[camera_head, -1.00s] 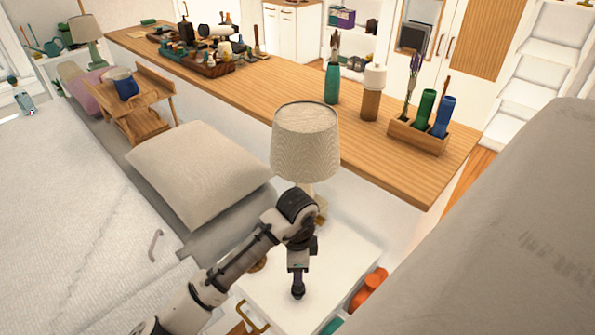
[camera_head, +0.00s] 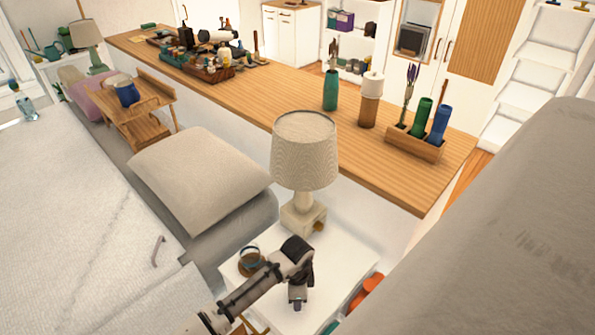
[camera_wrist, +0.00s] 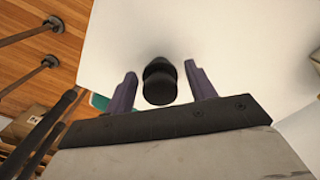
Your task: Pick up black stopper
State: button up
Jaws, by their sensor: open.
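The black stopper (camera_wrist: 159,82) stands on the white top of the small bedside table (camera_wrist: 225,38) in the wrist view. My gripper (camera_wrist: 162,84) is open, with one purple-grey finger on each side of the stopper. I see a gap between the stopper and each finger. In the head view my gripper (camera_head: 298,303) is low over the white table top (camera_head: 345,245), and the stopper is hidden there by my arm.
A lamp (camera_head: 305,150) stands at the back of the bedside table. A glass on a round wooden coaster (camera_head: 250,270) stands left of my arm. An orange object (camera_head: 367,291) is at the right edge. The bed (camera_head: 90,220) lies to the left.

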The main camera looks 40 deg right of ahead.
jog(key=c, duration=0.9)
